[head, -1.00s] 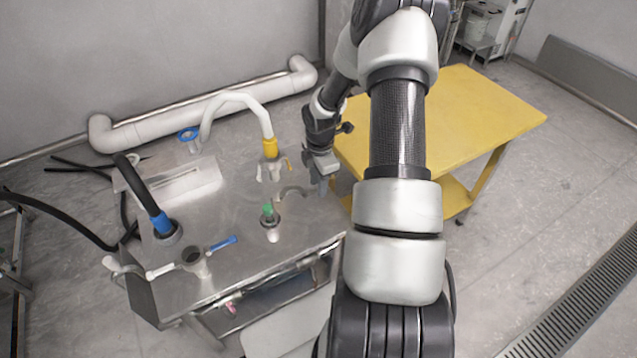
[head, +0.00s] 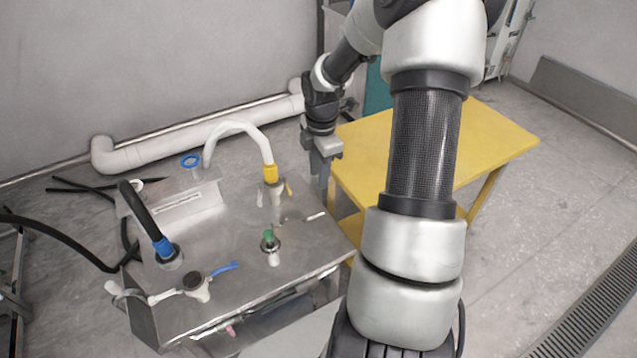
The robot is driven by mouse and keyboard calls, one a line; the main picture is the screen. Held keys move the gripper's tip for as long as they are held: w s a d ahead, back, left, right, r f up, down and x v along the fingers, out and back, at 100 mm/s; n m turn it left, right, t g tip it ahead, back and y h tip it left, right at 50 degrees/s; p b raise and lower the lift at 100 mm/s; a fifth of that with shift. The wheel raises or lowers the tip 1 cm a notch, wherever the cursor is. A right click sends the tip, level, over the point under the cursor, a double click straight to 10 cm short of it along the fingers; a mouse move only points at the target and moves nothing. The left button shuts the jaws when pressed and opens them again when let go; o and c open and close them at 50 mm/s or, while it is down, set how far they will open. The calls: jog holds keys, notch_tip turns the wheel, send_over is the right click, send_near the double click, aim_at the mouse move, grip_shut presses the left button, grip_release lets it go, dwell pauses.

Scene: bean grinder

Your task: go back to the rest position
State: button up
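My arm reaches from the bottom of the head view up over the right side of the scene, then bends back down to the left. My gripper (head: 320,172) points down near the right rear edge of the steel bench (head: 225,235). It looks clear of the bench fittings, with nothing visible held in it. Its fingers are small and seen from an angle, so whether they are open or shut is unclear. On the bench are a blue-handled fitting (head: 222,268), a green-topped fitting (head: 269,240) and a white hose with a yellow collar (head: 270,174).
A yellow table (head: 490,135) stands right of the bench, partly behind my arm. A black hose with a blue collar (head: 163,246) rises at the bench's left. A thick white pipe (head: 150,153) runs along the wall. The floor at the right is clear.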

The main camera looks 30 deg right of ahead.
jog(key=shift+r, duration=0.75)
